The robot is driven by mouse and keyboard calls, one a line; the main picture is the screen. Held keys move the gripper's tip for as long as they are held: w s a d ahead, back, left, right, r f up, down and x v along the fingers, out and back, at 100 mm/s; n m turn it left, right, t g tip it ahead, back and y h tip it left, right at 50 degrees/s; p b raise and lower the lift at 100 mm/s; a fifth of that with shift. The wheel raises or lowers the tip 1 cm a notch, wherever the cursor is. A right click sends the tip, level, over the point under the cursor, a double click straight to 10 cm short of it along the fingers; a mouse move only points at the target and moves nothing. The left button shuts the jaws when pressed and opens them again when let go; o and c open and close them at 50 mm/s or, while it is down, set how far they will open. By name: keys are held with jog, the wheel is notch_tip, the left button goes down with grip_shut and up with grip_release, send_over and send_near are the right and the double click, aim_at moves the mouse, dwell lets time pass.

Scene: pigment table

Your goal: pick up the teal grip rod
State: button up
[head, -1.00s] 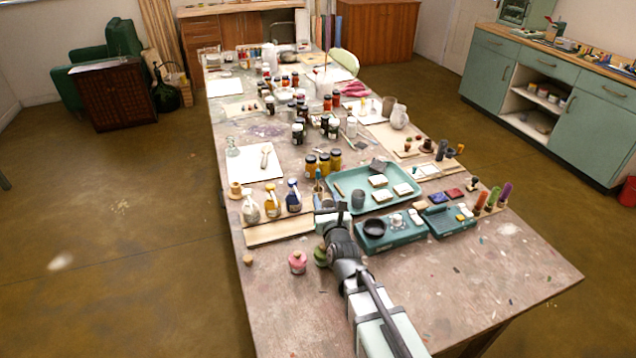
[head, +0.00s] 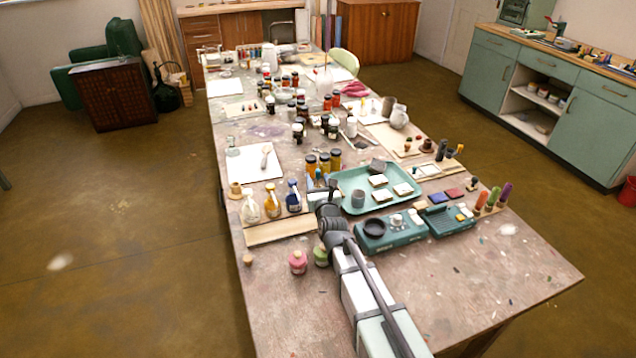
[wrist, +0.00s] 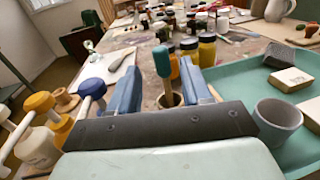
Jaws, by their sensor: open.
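The teal grip rod (wrist: 162,62) stands upright in the wrist view, its teal end on top and a brownish shaft below. Its lower end is in or just behind a small round wooden-coloured holder (wrist: 176,98); I cannot tell which. My gripper (wrist: 160,78) is open, with one blue finger left of the rod and the other right of it. The rod shows between them, and neither finger visibly touches it. In the head view my gripper (head: 321,184) is low over the table, left of the teal tray, and largely hides the rod.
The teal tray (head: 346,204) with a grey cup (wrist: 278,118) and pale blocks is close on the right. Yellow-brown jars (head: 323,163) stand behind. The table's front right (head: 480,290) is clear.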

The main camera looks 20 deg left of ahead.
jog(key=x, duration=0.4)
jog(key=shift+w+r, duration=0.15)
jog(key=shift+w, duration=0.25)
jog(key=shift+c, duration=0.5)
grip_shut()
